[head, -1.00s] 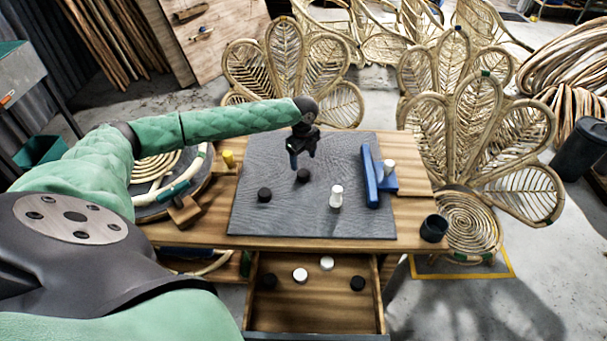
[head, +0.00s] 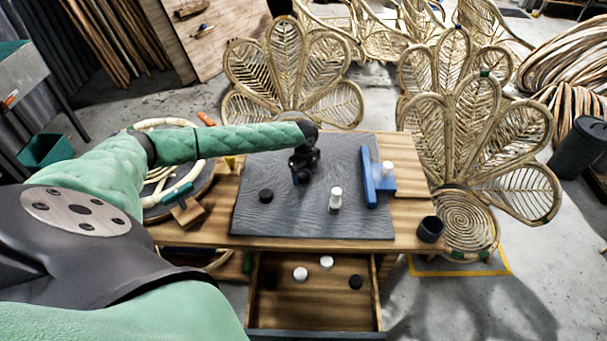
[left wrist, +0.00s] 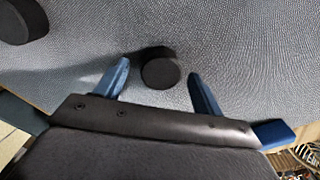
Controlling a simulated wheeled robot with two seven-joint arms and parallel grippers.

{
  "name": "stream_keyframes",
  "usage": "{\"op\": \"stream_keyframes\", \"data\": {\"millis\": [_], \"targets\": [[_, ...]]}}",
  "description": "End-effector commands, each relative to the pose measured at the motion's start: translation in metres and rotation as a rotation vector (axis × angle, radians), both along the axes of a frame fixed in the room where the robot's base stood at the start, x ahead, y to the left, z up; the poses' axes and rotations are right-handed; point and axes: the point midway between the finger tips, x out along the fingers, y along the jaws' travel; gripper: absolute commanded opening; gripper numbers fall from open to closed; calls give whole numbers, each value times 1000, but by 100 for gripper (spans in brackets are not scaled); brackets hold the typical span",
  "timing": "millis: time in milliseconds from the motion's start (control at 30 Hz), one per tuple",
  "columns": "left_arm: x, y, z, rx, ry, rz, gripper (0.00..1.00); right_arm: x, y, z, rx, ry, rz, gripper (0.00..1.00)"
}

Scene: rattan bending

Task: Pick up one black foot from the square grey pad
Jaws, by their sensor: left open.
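The square grey pad (head: 350,222) lies on the wooden table. My left gripper (head: 303,176) is low over the pad's middle, pointing down. In the left wrist view my left gripper (left wrist: 159,72) is open, with one blue finger on each side of a short round black foot (left wrist: 160,68). The foot sits between the fingertips, with a gap on both sides. In the head view the gripper mostly hides this foot. A second black foot (head: 266,196) stands to its left, and also shows at the wrist view's top left (left wrist: 22,20). My right gripper is not in view.
A white peg-like piece (head: 336,199) stands on the pad, right of the gripper. A blue fixture (head: 369,178) is at the pad's right edge. A dark cup (head: 431,229) stands at the table's right. An open drawer (head: 312,312) below holds white and black pieces.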

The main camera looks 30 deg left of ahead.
Motion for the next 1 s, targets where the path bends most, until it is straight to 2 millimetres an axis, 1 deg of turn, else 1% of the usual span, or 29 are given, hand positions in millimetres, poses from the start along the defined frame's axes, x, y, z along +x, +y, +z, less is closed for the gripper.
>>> {"op": "stream_keyframes", "data": {"millis": [133, 300, 333, 467, 500, 567, 867, 1000], "targets": [[0, 1, -5, 1, -1, 1, 69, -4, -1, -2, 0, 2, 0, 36], [0, 1, -6, 1, -1, 1, 69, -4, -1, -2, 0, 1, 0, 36], [0, 1, -6, 1, -1, 1, 67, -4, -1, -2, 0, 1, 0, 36], [0, 1, -6, 1, -1, 1, 41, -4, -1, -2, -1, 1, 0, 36], [0, 1, -6, 1, -1, 1, 33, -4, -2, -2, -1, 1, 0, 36], [0, 1, -5, 1, -1, 1, 21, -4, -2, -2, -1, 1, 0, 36], [0, 1, -5, 1, -1, 1, 21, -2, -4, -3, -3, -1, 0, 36], [0, 1, 2, 1, -1, 0, 21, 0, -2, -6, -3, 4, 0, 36]]}}
